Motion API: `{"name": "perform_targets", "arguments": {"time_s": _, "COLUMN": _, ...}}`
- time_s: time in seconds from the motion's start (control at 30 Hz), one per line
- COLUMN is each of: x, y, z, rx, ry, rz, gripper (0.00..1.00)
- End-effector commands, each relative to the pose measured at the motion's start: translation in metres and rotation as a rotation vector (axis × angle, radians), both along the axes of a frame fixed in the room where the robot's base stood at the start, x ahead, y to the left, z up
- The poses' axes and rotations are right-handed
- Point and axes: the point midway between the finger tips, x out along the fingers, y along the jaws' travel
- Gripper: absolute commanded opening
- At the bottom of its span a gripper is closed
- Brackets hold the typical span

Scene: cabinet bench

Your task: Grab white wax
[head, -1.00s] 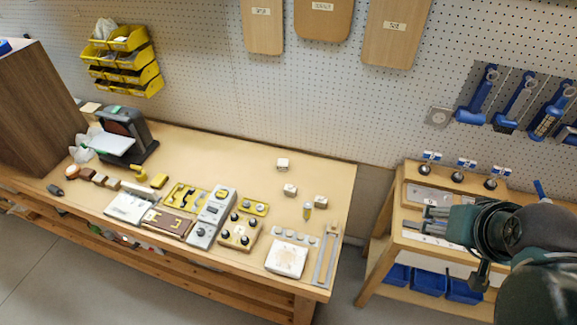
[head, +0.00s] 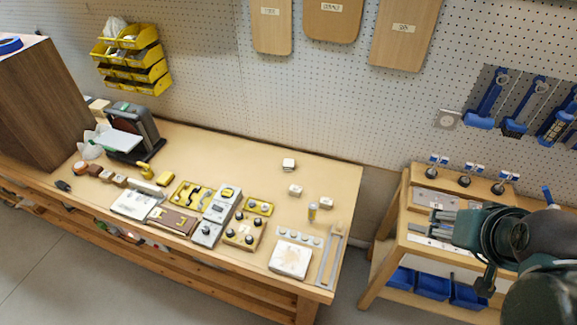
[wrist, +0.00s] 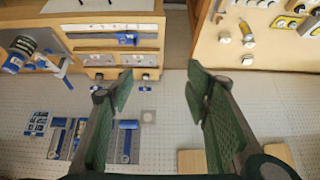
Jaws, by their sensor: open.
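A row of small blocks lies near the front left of the long wooden bench, in brown and tan tones. At its right end is a pale, whitish bar (head: 143,187), which may be the white wax; it is too small to be sure. Three small white blocks stand further right on the bench: one at the back (head: 289,165), one in the middle (head: 295,190) and one near the right end (head: 326,203). My gripper (head: 425,228) is far to the right, over the smaller side bench. In the wrist view my gripper (wrist: 160,92) is open and empty.
The long bench (head: 240,150) has clear space at its back. A dark machine (head: 133,130) and a wooden cabinet (head: 40,105) stand at its left. A gap separates it from the side bench (head: 405,215). Blue tools (head: 487,100) hang on the pegboard.

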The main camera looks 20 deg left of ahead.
Motion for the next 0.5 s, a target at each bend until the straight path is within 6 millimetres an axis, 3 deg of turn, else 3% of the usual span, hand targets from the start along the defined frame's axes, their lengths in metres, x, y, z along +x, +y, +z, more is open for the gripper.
{"name": "perform_targets", "arguments": {"time_s": 0.27, "x": 0.008, "y": 0.002, "z": -0.001, "rx": -0.029, "ry": -0.005, "rz": 0.035, "gripper": 0.48}}
{"name": "perform_targets", "arguments": {"time_s": 0.5, "x": 0.037, "y": 0.009, "z": -0.006, "rx": -0.133, "ry": -0.02, "rz": 0.158, "gripper": 0.48}}
